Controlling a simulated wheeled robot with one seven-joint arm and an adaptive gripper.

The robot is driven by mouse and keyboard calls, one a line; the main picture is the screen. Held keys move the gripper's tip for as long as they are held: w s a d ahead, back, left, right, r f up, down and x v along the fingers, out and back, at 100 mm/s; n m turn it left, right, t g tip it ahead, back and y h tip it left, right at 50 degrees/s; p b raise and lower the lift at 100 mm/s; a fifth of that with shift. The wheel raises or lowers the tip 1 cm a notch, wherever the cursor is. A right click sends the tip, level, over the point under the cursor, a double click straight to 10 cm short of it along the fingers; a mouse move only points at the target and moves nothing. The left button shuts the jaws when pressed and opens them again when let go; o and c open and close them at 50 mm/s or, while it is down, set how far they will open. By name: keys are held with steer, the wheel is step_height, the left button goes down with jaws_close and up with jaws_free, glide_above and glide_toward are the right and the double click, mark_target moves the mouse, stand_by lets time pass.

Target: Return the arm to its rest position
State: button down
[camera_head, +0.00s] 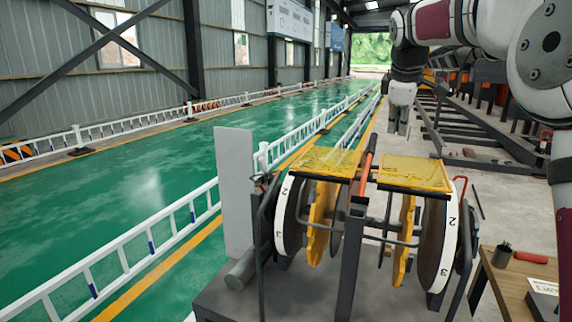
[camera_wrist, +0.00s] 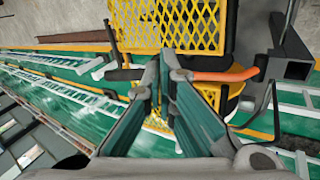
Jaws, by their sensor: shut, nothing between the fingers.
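My arm reaches in from the upper right of the head view, bent, with its wrist hanging down. My gripper (camera_head: 398,126) points downward above and beyond the machine with the yellow mesh covers (camera_head: 413,172). In the wrist view, the two long fingers of my gripper (camera_wrist: 166,62) come together at their tips with nothing held. Past the fingertips lie a yellow mesh cover (camera_wrist: 165,22) and an orange handle (camera_wrist: 225,75). The gripper looks apart from both.
The machine has numbered discs (camera_head: 448,245) and an upright grey plate (camera_head: 234,190). Steel racks (camera_head: 470,130) stand behind. White railings (camera_head: 120,255) border the open green floor at left.

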steer(key=s+a+f+m+b, duration=0.2)
steer(key=s+a+f+m, duration=0.1)
steer(key=s, duration=0.8)
steer(key=s+a+f+m+b, duration=0.2)
steer(key=s+f+m, duration=0.1)
steer(key=s, duration=0.7)
steer(key=s+a+f+m+y+b, duration=0.1)
steer(key=s+f+m, duration=0.2)
steer(key=s+f, duration=0.5)
steer(key=s+a+f+m+g+y+b, duration=0.1)
steer(key=s+f+m+b, duration=0.1)
steer(key=s+f, duration=0.6)
steer(key=shift+s+a+m, duration=0.3)
steer(key=shift+s+m, duration=0.1)
steer(key=shift+s, duration=0.6)
